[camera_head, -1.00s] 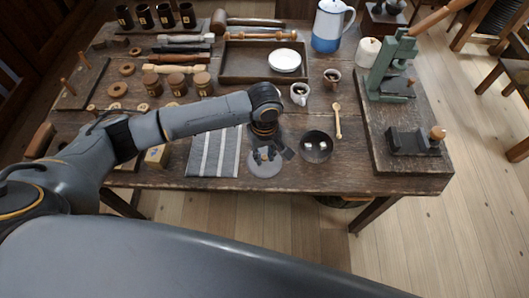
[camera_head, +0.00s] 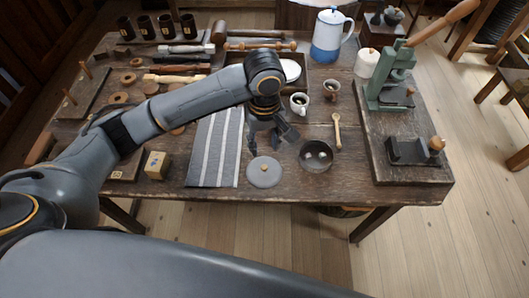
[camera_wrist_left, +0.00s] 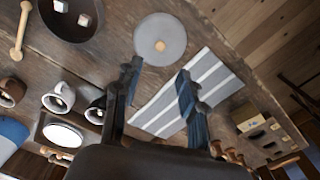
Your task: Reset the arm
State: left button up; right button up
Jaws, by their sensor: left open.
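My left gripper (camera_head: 270,142) is open and empty above the table. It hangs between the striped cloth (camera_head: 213,148) and the dark round bowl (camera_head: 316,155). A grey round lid (camera_head: 264,172) with a small wooden knob lies flat near the front edge, in front of the gripper and apart from it. In the left wrist view the two fingers (camera_wrist_left: 157,85) stand apart with nothing between them; the lid (camera_wrist_left: 160,38) and the striped cloth (camera_wrist_left: 190,95) lie beyond. The bowl holds two small pale cubes. My right gripper is not in view.
The wooden table (camera_head: 300,190) is crowded. A green press (camera_head: 392,80) and a blue-white jug (camera_head: 328,35) stand right and back. Cups (camera_head: 299,103), a wooden spoon (camera_head: 337,130) and a small box (camera_head: 156,165) lie nearer. My arm hides part of the left side.

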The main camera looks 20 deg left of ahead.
pick_arm(q)
jog(key=shift+r, duration=0.85)
